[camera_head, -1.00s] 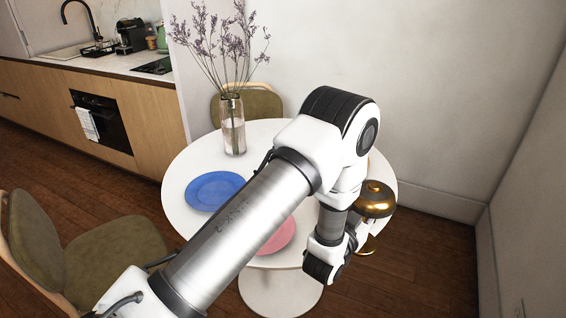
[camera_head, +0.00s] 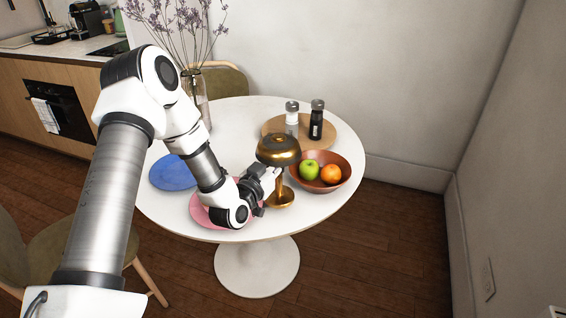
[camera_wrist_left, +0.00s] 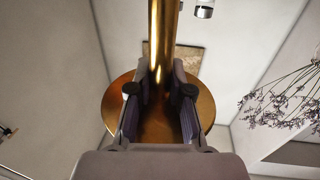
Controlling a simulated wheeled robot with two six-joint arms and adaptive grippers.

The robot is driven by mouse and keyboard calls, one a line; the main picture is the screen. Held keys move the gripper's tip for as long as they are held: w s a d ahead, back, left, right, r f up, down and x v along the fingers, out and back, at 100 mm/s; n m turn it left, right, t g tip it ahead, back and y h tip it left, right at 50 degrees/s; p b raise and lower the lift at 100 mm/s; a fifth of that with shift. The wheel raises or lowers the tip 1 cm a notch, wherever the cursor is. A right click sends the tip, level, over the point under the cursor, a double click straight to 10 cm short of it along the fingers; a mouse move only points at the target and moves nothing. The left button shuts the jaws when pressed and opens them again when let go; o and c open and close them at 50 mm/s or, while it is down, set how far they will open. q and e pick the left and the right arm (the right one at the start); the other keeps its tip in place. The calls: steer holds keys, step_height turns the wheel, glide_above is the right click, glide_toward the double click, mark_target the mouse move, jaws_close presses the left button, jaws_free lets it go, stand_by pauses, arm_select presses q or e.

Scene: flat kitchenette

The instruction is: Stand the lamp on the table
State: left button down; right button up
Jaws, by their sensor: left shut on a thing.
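The lamp (camera_head: 279,150) is gold, with a domed shade, a thin stem and a round base. In the head view it is upright over the right front part of the white round table (camera_head: 322,212). I cannot tell whether its base touches the tabletop. My left gripper (camera_head: 271,182) reaches in from the left and is shut on the lamp's stem below the shade. In the left wrist view the gripper (camera_wrist_left: 160,90) has its fingers on both sides of the gold stem (camera_wrist_left: 165,40), with a wide gold disc behind. My right gripper is not in view.
A copper bowl (camera_head: 338,180) with a green apple and an orange stands close right of the lamp. Behind are a wooden board (camera_head: 270,130) and two shakers. A pink plate (camera_head: 203,211) lies partly under my gripper, a blue plate (camera_head: 168,173) further left. A flower vase (camera_head: 203,100) stands behind my arm.

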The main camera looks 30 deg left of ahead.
arm_select(q)
steer(key=w+f, duration=0.1)
steer(key=w, duration=0.1)
steer(key=w+f, duration=0.1)
steer(key=w, duration=0.1)
steer(key=shift+f+p, duration=0.3)
steer(key=shift+f, duration=0.1)
steer(key=shift+a, duration=0.1)
steer(key=shift+f, duration=0.1)
steer(key=c, duration=1.1)
jaws_free()
